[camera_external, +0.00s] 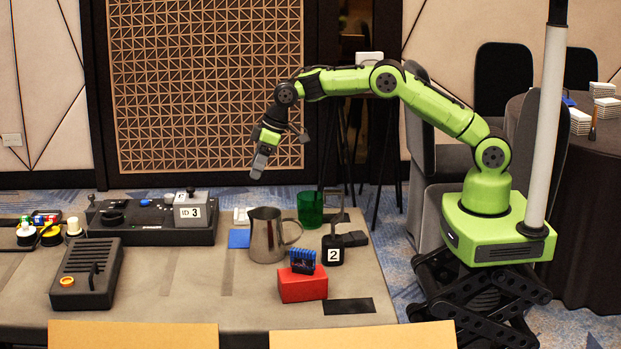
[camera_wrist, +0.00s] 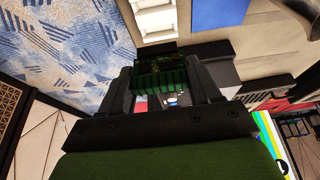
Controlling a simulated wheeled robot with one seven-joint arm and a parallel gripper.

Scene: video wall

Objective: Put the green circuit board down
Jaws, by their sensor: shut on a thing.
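My gripper (camera_external: 259,168) hangs in the air above the back part of the table (camera_external: 205,278), over the gap between the ID 3 box and the metal pitcher. In the wrist view, my gripper (camera_wrist: 163,84) is shut on the green circuit board (camera_wrist: 160,78). The board sits between the two black fingers, its ridged green edge facing the camera. In the external view I cannot make out the board at the fingertips.
A metal pitcher (camera_external: 266,237), green cup (camera_external: 310,209), box marked 2 (camera_external: 333,251) and red block (camera_external: 303,288) stand to the right. The ID 3 box (camera_external: 190,211) sits on a black panel at left. A blue square (camera_external: 239,239) lies beside the pitcher. The middle table is clear.

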